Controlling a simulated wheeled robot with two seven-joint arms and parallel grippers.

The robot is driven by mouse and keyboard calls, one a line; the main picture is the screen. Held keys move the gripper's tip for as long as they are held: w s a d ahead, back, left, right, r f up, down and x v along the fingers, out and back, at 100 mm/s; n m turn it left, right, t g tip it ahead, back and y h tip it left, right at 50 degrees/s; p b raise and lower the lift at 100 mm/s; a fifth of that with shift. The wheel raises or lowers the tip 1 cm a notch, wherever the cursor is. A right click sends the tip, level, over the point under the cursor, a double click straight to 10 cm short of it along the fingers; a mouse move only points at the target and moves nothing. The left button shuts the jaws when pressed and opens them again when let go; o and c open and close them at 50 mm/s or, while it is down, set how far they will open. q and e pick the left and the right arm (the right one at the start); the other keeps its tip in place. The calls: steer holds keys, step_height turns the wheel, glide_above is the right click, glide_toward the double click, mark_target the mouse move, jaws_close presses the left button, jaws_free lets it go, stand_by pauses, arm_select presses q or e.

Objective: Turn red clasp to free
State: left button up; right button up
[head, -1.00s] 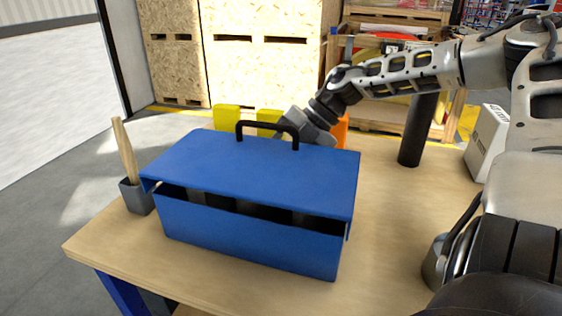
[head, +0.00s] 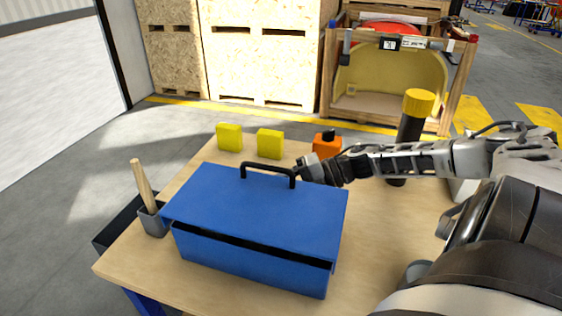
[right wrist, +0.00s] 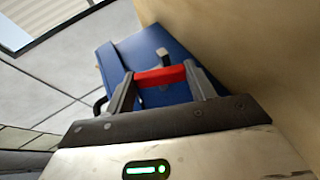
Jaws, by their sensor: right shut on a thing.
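The blue toolbox (head: 265,205) stands on the wooden table, with a black handle (head: 268,169) on its lid. A dark gap runs along its front under the lid. My right gripper (head: 303,172) is at the handle's right end in the head view, by the toolbox's back edge. In the right wrist view a red clasp (right wrist: 160,75) spans between the fingertips, and my right gripper (right wrist: 158,82) is shut on it. The blue toolbox also shows behind it there (right wrist: 140,58). The clasp cannot be made out in the head view. My left gripper is out of view.
Two yellow blocks (head: 229,137) and an orange block (head: 326,145) stand behind the toolbox. A grey holder with a wooden handle (head: 152,220) is at left. An open wooden crate (head: 330,80) stands beyond.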

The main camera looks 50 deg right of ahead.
steer(key=shift+d+f+n+t+y+b, duration=0.1)
steer(key=shift+f+n+t+y+b, duration=0.3)
steer(key=shift+t+y, duration=0.5)
steer(key=shift+t+b, duration=0.4)
steer(key=shift+b, duration=0.05)
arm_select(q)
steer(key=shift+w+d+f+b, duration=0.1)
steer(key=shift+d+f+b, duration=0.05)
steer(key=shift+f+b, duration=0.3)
arm_select(e)
steer(key=shift+n+t+y, duration=0.3)
steer(key=shift+y, duration=0.3)
steer(key=shift+r, duration=0.1)
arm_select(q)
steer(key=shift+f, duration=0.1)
arm_select(e)
steer(key=o, duration=1)
steer(key=shift+s, duration=0.1)
steer(key=p+v, duration=0.1)
steer(key=v, duration=0.6)
steer(key=shift+s+d, duration=0.15)
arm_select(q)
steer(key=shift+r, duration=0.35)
